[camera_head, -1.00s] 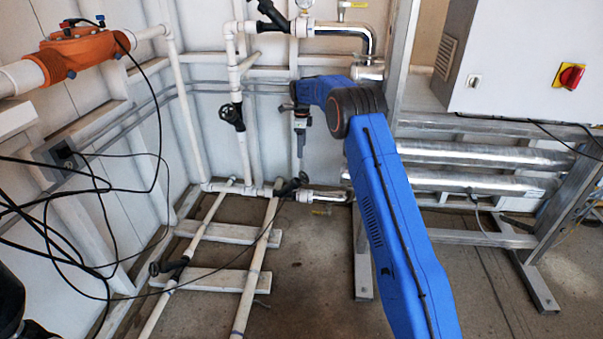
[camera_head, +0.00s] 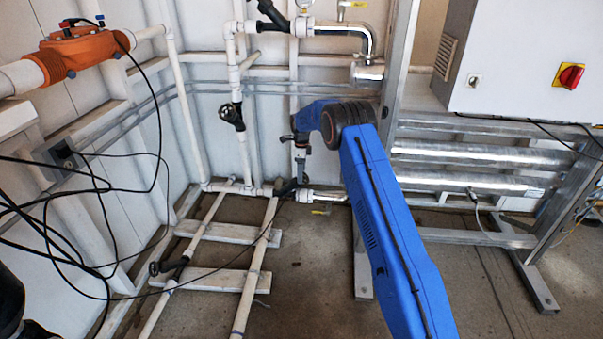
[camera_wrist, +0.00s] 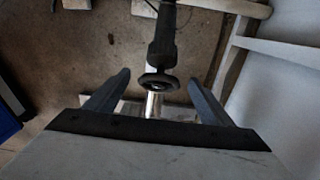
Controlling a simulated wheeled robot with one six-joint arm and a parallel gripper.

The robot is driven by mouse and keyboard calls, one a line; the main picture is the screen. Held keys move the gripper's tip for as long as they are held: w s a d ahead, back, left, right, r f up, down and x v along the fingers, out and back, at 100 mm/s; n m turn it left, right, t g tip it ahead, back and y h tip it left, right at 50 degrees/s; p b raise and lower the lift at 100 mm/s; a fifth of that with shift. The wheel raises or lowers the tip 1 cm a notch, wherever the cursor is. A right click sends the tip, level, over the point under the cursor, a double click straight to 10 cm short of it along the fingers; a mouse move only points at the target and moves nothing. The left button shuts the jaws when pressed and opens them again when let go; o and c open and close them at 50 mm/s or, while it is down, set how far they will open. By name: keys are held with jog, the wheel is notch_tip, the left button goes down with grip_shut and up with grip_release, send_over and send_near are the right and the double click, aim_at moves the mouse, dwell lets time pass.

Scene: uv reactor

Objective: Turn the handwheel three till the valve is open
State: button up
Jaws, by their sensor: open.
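A black handwheel (camera_wrist: 158,82) on a dark valve stem shows in the wrist view, lined up between the two fingers of my gripper (camera_wrist: 157,77). The fingers are apart, one on each side of the wheel, with visible gaps. I cannot tell whether the fingertips have reached the wheel's depth. In the head view my gripper (camera_head: 299,176) points down at the black valve (camera_head: 288,187) low at the back, where the floor pipe meets the wall pipework. There the gripper partly hides the wheel. No number on the wheel is readable.
Other black valves sit on the vertical pipe (camera_head: 232,115), at the top (camera_head: 270,12) and on the left floor pipe (camera_head: 166,268). An orange fitting (camera_head: 80,52) and loose black cables are at left. A metal frame (camera_head: 480,238) and grey cabinet (camera_head: 525,65) stand at right.

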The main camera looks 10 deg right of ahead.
jog(key=c, duration=1)
jog(key=shift+s, duration=0.1)
jog(key=n+t, duration=0.1)
jog(key=s+n+t, duration=0.1)
jog(key=n+t, duration=0.1)
jog(key=shift+a+f+h, duration=0.1)
jog(key=shift+a+h, duration=0.05)
jog(key=shift+h, duration=0.15)
jog(key=n+t, duration=0.2)
jog(key=s+n+t, duration=0.1)
jog(key=shift+f, duration=0.3)
jog(key=shift+s+n+t, duration=0.1)
jog(key=shift+n+t, duration=0.2)
jog(key=shift+n, duration=0.2)
